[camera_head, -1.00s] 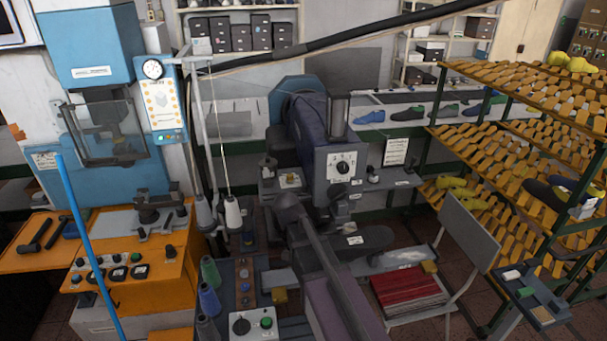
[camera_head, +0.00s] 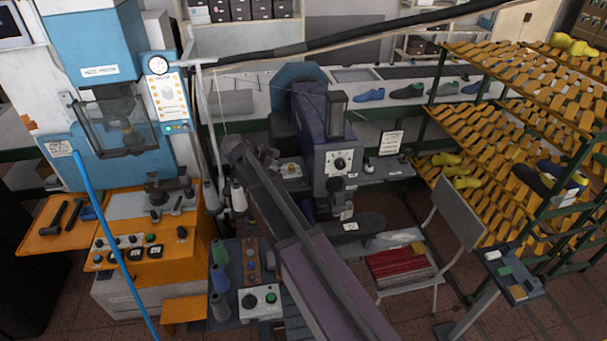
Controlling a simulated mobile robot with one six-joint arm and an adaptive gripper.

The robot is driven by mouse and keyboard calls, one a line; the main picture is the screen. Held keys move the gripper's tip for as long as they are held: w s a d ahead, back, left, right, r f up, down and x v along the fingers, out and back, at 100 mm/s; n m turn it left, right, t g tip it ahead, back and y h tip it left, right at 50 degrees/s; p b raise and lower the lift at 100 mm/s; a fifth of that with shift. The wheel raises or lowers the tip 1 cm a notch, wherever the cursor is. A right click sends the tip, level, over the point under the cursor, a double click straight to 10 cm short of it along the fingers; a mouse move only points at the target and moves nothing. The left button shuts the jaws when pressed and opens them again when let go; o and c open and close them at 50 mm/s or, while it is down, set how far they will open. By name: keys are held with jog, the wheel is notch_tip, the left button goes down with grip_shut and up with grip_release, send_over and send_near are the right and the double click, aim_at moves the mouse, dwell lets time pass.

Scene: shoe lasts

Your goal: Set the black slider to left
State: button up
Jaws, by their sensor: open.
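I cannot pick out the black slider with certainty among the small dark controls. A grey control box (camera_head: 260,301) at the lower middle has a round black knob (camera_head: 248,301) and a green button (camera_head: 271,297). The orange console (camera_head: 160,252) at left carries several black and coloured knobs. The dark sewing machine (camera_head: 325,130) has a round black dial (camera_head: 340,163) on its front. No held object shows.
A blue press (camera_head: 98,45) stands behind the orange console. A light blue pole (camera_head: 115,245) crosses in front. Thread cones (camera_head: 220,278) stand beside the control box. A chair (camera_head: 460,210) and a rack of orange shelves (camera_head: 500,130) fill the right. Some floor is free at lower right.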

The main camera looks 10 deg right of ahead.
aim_at(305, 181)
jog(key=shift+d+f, duration=0.1)
dwell(0.3)
jog(key=b+x, duration=0.8)
jog(key=x, duration=0.2)
jog(key=shift+d+f, duration=0.15)
jog(key=shift+f, duration=0.15)
jog(key=shift+b+x, duration=0.9)
jog(key=shift+x, duration=0.55)
jog(key=shift+d+r, duration=0.1)
jog(key=shift+c, duration=0.2)
grip_shut()
